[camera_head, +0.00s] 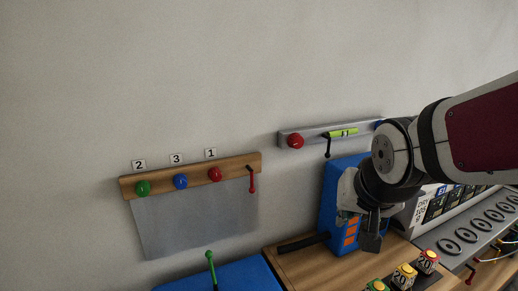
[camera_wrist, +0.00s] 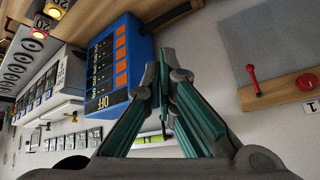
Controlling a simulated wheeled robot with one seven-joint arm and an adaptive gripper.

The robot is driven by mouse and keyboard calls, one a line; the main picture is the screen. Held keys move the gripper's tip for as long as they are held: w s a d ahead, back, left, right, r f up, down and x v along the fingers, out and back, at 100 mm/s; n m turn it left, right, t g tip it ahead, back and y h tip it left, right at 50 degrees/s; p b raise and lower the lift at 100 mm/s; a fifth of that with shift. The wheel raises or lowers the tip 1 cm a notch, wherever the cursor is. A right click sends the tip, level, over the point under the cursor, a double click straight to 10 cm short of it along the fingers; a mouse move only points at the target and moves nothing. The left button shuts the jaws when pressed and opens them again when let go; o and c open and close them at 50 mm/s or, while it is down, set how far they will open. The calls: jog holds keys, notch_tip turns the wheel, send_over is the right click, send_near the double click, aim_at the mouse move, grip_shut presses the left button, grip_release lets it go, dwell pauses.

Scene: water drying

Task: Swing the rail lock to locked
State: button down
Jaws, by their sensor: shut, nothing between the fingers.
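Two levers could be the rail lock; I cannot tell which one is meant. A red lever (camera_head: 252,180) hangs down from the right end of the wooden rail (camera_head: 197,177). It also shows in the wrist view (camera_wrist: 253,80), where the scene is upside down. A black lever (camera_head: 327,147) hangs from the grey rail (camera_head: 312,132), near a yellow-green vial (camera_head: 343,132). My gripper (camera_head: 372,240) is shut and empty, pointing down before the blue box, right of and below both levers. In the wrist view its fingers (camera_wrist: 167,62) partly hide the grey rail.
Green, blue and red knobs sit along the wooden rail under number tags, above a grey sheet (camera_head: 195,222). The blue box (camera_head: 333,195) with orange buttons stands close beside my gripper. A green lever (camera_head: 211,268) stands below. Lit buttons (camera_head: 404,275) are at lower right.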

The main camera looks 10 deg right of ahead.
jog(key=w+d+m+t+p, duration=0.2)
jog(key=w+m, duration=0.1)
jog(key=w, duration=0.7)
jog(key=m+t+h+p, duration=0.2)
jog(key=m+t+p, duration=0.5)
jog(key=m, duration=0.5)
send_near(329, 148)
jog(key=s+d+f+b, duration=0.1)
jog(key=d+f, duration=0.2)
jog(key=d, duration=0.2)
jog(key=shift+s+d+f+m+t+h, duration=0.15)
jog(key=shift+d+m+t+h, duration=0.1)
jog(key=shift+d+m+t, duration=0.15)
jog(key=shift+s+d+f+m+t+h, duration=0.15)
jog(key=shift+d+m+t+h, duration=0.15)
jog(key=shift+m, duration=0.2)
jog(key=shift+r, duration=0.1)
jog(key=x, duration=0.9)
jog(key=shift+w, duration=0.2)
jog(key=a+p, duration=0.1)
jog(key=a, duration=0.1)
jog(key=shift+a, duration=0.9)
